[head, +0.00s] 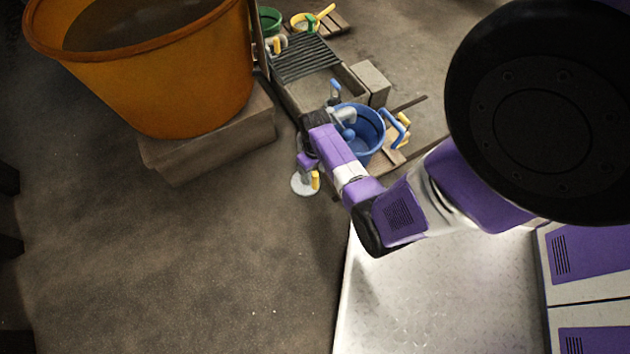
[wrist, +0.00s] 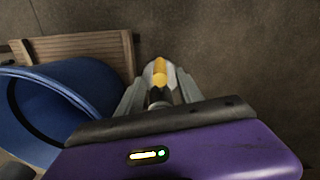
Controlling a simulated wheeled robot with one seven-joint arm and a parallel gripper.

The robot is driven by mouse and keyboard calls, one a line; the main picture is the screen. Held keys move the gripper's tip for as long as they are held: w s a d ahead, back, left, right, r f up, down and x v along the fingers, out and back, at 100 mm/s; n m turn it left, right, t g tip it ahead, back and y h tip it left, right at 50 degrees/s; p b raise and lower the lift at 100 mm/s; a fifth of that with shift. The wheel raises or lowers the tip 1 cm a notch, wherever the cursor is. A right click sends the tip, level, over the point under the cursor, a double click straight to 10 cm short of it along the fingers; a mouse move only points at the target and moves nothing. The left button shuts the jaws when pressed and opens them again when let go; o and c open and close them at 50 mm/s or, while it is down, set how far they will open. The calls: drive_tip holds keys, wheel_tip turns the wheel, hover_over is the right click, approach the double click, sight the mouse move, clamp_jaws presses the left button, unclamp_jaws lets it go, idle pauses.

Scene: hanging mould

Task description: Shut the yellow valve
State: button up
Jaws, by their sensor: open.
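A small yellow handle, which I take as the yellow valve (head: 316,180), shows low beside my gripper (head: 307,163) in the head view, over a pale round disc (head: 301,187). In the wrist view the yellow valve (wrist: 160,72) appears between the grey fingers of my gripper (wrist: 158,82), with a grey part below it. The fingers are open on either side of it; whether they touch it I cannot tell. The rest of the valve's body is hidden by my gripper and wrist.
A blue bucket (head: 364,135) stands close to my gripper, also in the wrist view (wrist: 52,112), near a wooden pallet (wrist: 85,50). A blue-handled tap (head: 335,90) is behind. A large orange tub (head: 160,85) stands on a block at left. Floor at lower left is clear.

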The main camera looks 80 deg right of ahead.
sight(315, 180)
wheel_tip(315, 180, down, 6)
drive_tip(key=b, duration=0.3)
clamp_jaws()
